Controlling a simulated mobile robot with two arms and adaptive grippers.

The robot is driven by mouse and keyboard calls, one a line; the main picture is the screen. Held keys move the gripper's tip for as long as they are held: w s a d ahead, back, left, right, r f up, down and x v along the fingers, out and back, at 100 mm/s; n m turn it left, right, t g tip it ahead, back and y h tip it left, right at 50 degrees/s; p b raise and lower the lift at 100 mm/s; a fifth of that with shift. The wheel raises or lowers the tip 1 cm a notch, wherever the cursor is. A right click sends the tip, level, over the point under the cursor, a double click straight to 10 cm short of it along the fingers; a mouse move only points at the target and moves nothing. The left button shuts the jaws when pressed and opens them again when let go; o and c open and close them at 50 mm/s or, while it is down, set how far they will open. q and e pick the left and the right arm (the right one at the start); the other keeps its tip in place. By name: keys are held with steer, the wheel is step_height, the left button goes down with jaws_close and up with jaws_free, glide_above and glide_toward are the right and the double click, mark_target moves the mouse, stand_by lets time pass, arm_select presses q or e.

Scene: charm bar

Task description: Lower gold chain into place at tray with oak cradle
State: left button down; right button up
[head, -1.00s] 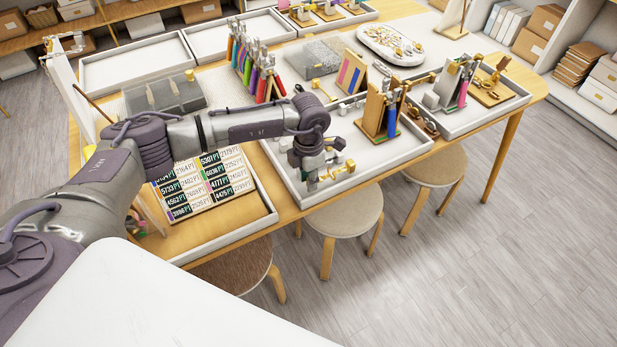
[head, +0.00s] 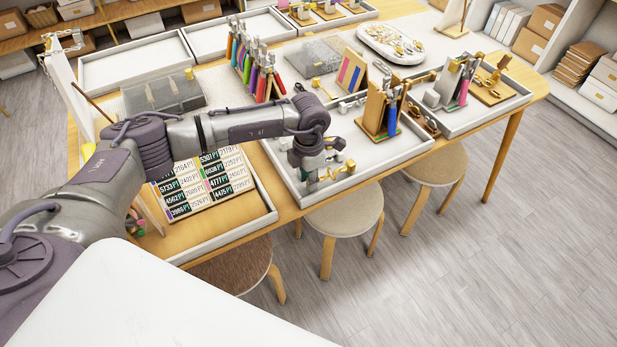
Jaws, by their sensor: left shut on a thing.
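My left gripper (head: 315,184) is low over the front middle white tray (head: 345,186), near its left end. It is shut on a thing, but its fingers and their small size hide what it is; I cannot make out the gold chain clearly. The oak cradle (head: 374,111) stands upright in the same tray, to the right of my gripper and apart from it, with blue-handled pliers beside it. A small gold-ended piece (head: 350,166) shows just right of my fingers. My right gripper is not in view.
A tray with number cards (head: 205,183) lies left of my gripper. Coloured pliers (head: 258,70) stand in a rack behind. Another tray (head: 480,118) with a grey stand is to the right. Stools (head: 344,216) stand at the table's front edge.

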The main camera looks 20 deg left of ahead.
arm_select(q)
steer(key=shift+f+b, duration=0.45)
steer(key=shift+b, duration=0.05)
stand_by(0.8)
steer(key=c, duration=0.9)
jaws_free()
steer(key=shift+o, duration=0.2)
steer(key=shift+r, duration=0.15)
steer(key=shift+r+p, duration=1.9)
steer(key=shift+r, duration=1)
